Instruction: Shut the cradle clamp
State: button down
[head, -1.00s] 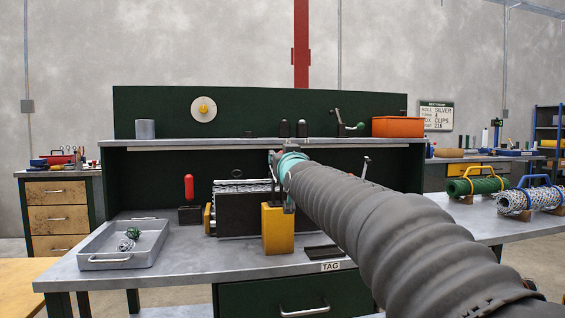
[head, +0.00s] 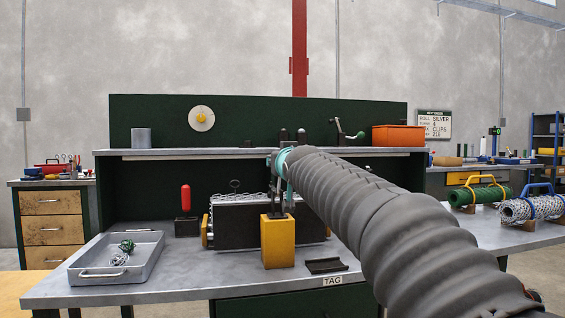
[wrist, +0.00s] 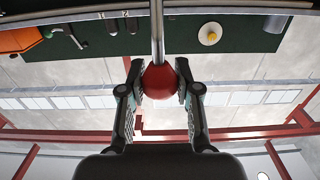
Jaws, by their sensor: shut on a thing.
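My gripper (wrist: 160,78) is shut on a red ball knob (wrist: 160,88) on a thin metal rod (wrist: 157,32), seen in the wrist view. One finger presses on each side of the ball. In the head view my gripper (head: 280,184) is above a yellow block (head: 277,242) at the front of the dark cradle (head: 237,233) on the bench. Silver mesh shows along the cradle's top. The knob and most of the rod are hidden behind my gripper and arm in the head view, so I cannot tell how far the clamp is shut.
A grey tray (head: 82,273) with a small mesh bundle stands at the left. A red-handled tool (head: 185,198) stands beside the cradle. A shelf (head: 220,152) runs behind, with an orange bin (head: 390,136). Green and silver mesh rolls lie at the right.

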jog(key=c, duration=0.8)
grip_release()
jog(key=shift+a, duration=0.1)
jog(key=shift+s, duration=0.2)
jog(key=s, duration=0.3)
jog(key=s+d, duration=0.1)
jog(key=s, duration=0.3)
jog(key=s+d, duration=0.1)
jog(key=s, duration=0.3)
jog(key=shift+s, duration=0.2)
